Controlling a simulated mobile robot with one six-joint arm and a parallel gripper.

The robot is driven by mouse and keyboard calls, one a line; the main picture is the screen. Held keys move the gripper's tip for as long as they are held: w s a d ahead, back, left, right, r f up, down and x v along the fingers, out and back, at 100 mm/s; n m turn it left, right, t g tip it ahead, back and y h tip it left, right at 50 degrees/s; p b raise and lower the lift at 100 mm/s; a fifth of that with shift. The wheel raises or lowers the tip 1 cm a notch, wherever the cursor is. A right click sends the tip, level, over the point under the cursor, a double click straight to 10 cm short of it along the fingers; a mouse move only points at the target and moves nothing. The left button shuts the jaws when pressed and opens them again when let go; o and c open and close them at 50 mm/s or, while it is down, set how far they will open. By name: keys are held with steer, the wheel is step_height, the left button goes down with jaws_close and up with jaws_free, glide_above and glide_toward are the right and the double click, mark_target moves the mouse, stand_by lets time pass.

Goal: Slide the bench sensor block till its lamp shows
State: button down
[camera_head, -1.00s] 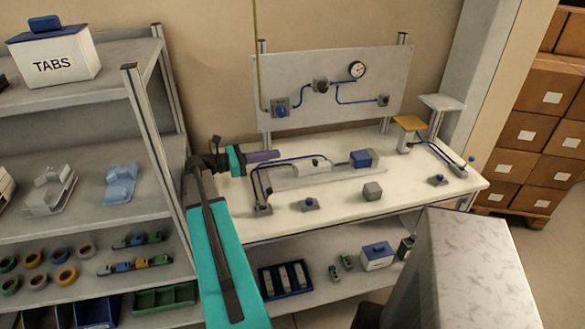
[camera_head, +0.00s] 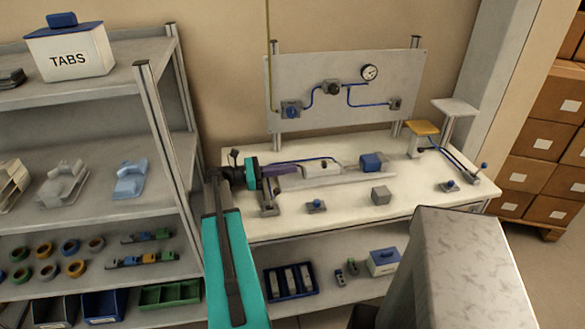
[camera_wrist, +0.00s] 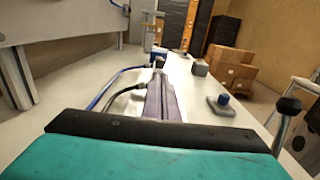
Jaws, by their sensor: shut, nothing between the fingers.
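A long pale cylinder unit (camera_head: 350,179) lies along the bench. A small dark-topped block (camera_head: 323,165) sits on its body, which I take to be the sensor block. No lit lamp can be made out on it. A blue block (camera_head: 372,162) stands at the unit's right end. My gripper (camera_head: 296,169) has purple fingers, shut and empty, pointing right along the unit from its left end, low and just left of the small block. In the wrist view the fingers (camera_wrist: 160,98) point ahead and hide part of the unit. Contact cannot be told.
A grey cube (camera_head: 380,195), a blue-button valve (camera_head: 316,206) and a bracket (camera_head: 268,208) stand along the front of the white bench (camera_head: 345,215). Blue hose (camera_wrist: 105,88) runs left of the fingers. An upright panel (camera_head: 345,85) stands behind; shelving (camera_head: 170,130) is left.

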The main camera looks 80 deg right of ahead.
mark_target(322, 164)
steer(key=p+x, duration=0.2)
steer(key=x, duration=0.5)
steer(key=shift+s+d+r, duration=0.1)
steer(key=shift+s+d, duration=0.1)
steer(key=shift+s, duration=0.05)
steer(key=shift+s+d+p, duration=0.25)
steer(key=shift+s+p, duration=0.15)
steer(key=shift+s, duration=0.2)
steer(key=shift+x, duration=0.75)
steer(key=shift+w, duration=0.1)
